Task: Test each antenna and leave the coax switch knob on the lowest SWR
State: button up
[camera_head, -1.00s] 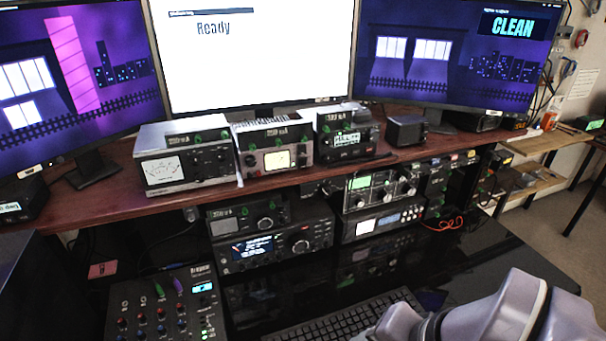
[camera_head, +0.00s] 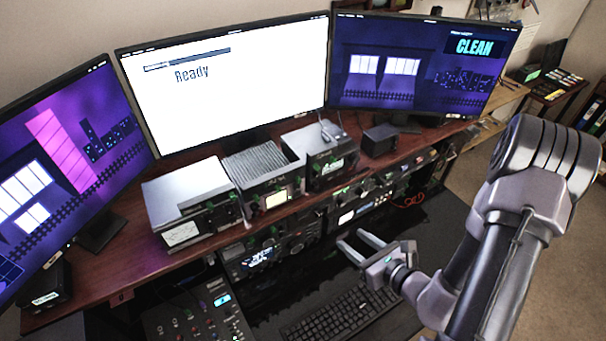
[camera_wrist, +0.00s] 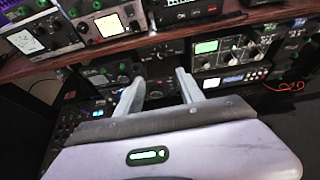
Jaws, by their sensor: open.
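My gripper (camera_head: 352,239) is open and empty in front of the lower rack of radio gear. In the wrist view its two fingers (camera_wrist: 160,78) point toward a dark unit with a knob (camera_wrist: 165,52), apart from it. I cannot tell which unit is the coax switch; the labels are too small to read. A silver box with a white meter (camera_head: 182,232) stands on the wooden shelf. No SWR value is readable.
The middle monitor (camera_head: 225,85) reads "Ready" and the right monitor (camera_head: 420,65) reads "CLEAN". A keyboard (camera_head: 340,315) and a mixer (camera_head: 200,320) lie on the black desk below. The wooden shelf (camera_head: 130,255) overhangs the lower units. Orange cable (camera_wrist: 285,86) hangs at right.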

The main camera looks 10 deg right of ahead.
jog(key=b, duration=1.4)
send_near(320, 215)
jog(key=x, duration=0.8)
jog(key=shift+w+b, duration=0.1)
jog(key=shift+b, duration=0.2)
grip_shut()
